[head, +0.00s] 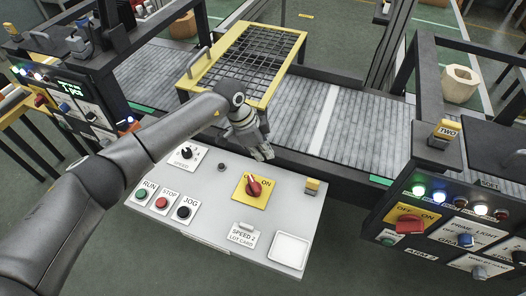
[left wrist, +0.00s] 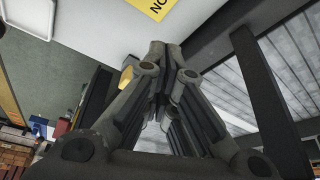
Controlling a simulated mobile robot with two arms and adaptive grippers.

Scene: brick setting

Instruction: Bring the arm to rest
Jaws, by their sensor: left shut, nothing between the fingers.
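My left arm (head: 130,165) reaches in from the left across the head view. My left gripper (head: 262,152) hangs above the far edge of the white control panel (head: 205,225), beside the conveyor. In the left wrist view the fingers of my left gripper (left wrist: 164,50) come together at the tips, with nothing seen between them. The panel carries a red rotary switch (head: 254,187) on a yellow plate, close below the gripper in the picture. I cannot tell whether the gripper touches the panel. My right gripper does not show.
A yellow-framed mesh guard (head: 245,92) stands behind the gripper over the grey roller conveyor (head: 360,130). Another control box (head: 440,235) with lit lamps and a red switch is at right. A panel (head: 80,105) with a green display is at left. Open floor lies in front.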

